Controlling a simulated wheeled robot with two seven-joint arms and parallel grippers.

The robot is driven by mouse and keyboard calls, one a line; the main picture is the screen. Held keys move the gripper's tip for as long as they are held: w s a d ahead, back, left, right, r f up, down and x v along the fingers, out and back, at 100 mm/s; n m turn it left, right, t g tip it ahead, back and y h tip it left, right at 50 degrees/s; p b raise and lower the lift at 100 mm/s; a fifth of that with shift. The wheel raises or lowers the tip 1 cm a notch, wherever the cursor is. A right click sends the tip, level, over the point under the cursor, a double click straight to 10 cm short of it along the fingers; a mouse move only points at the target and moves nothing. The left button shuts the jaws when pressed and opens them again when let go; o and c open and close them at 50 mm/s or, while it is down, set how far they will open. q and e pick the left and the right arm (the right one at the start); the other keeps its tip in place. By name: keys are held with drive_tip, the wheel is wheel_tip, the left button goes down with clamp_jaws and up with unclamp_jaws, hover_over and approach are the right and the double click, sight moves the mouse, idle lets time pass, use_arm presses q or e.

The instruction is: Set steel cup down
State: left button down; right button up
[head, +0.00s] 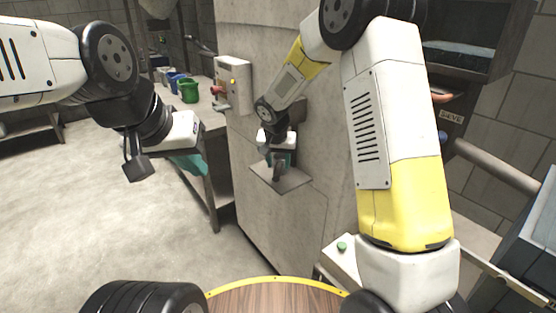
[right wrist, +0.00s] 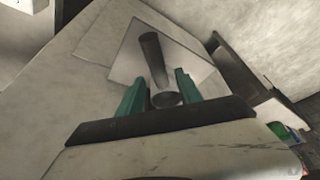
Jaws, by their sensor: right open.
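A small grey steel cup (head: 279,170) shows at the ledge (head: 294,184) on the front of the tall grey machine. My right gripper (head: 281,158) is just above the ledge, at the cup. In the right wrist view its two teal fingers (right wrist: 160,92) are apart, with a round metal rim (right wrist: 167,98) between them that looks like the cup's. I cannot tell whether the fingers touch it. A dark grey cylinder (right wrist: 153,55) shows just beyond the rim. My left gripper (head: 190,163) hangs at the left by a bench; its fingers are partly hidden.
The bench holds a green bucket (head: 189,91) and a blue bucket (head: 177,83). A control box (head: 233,84) with a red knob is fixed beside the machine's front. A green button (head: 342,246) sits low near my right arm. Open floor lies at the left.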

drive_tip(key=v, duration=0.9)
drive_tip(key=s+d+r+y, duration=0.1)
drive_tip(key=s+d+r, duration=0.8)
drive_tip(key=s, duration=0.2)
drive_tip(key=s+d+r+n+y, duration=0.1)
drive_tip(key=s+d, duration=0.1)
drive_tip(key=s, duration=0.6)
drive_tip(key=s+d+r+n+t, duration=0.1)
drive_tip(key=s+d, duration=0.1)
drive_tip(key=s, duration=0.7)
drive_tip(key=shift+d+t+y, duration=0.2)
drive_tip(key=shift+t+y, duration=0.1)
drive_tip(key=shift+y, duration=0.1)
drive_tip(key=shift+r, duration=0.15)
